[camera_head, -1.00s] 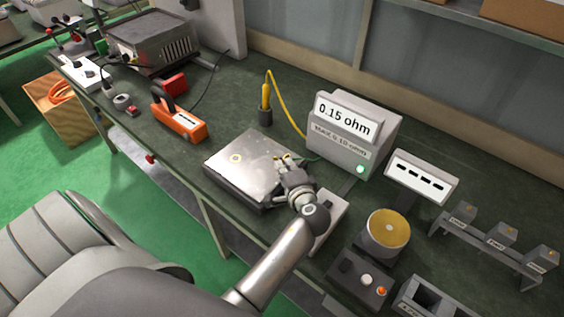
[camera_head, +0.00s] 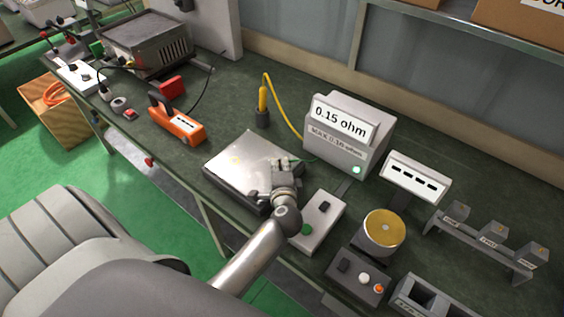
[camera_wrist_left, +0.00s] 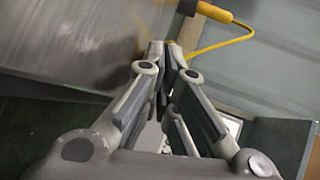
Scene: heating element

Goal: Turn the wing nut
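A flat box with a shiny metal top (camera_head: 232,165) lies on the bench, with a faint yellowish ring mark on its top. My left gripper (camera_head: 277,166) is at the right part of this top, pointing down at it. In the left wrist view its fingers (camera_wrist_left: 167,50) converge, with their tips close together beside the metal surface (camera_wrist_left: 75,40). A tiny yellowish spot shows by the tips. I cannot tell whether it is the wing nut or whether the fingers grip it. The wing nut is not clearly visible in the head view. My right gripper is not in view.
A meter (camera_head: 349,130) reading 0.15 ohm, with a lit green lamp, stands behind the box. A yellow probe (camera_head: 263,100) stands left of it. An orange clamp meter (camera_head: 177,124) lies further left. A switch box (camera_head: 322,218) and a gold-topped cylinder (camera_head: 383,228) are to the right.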

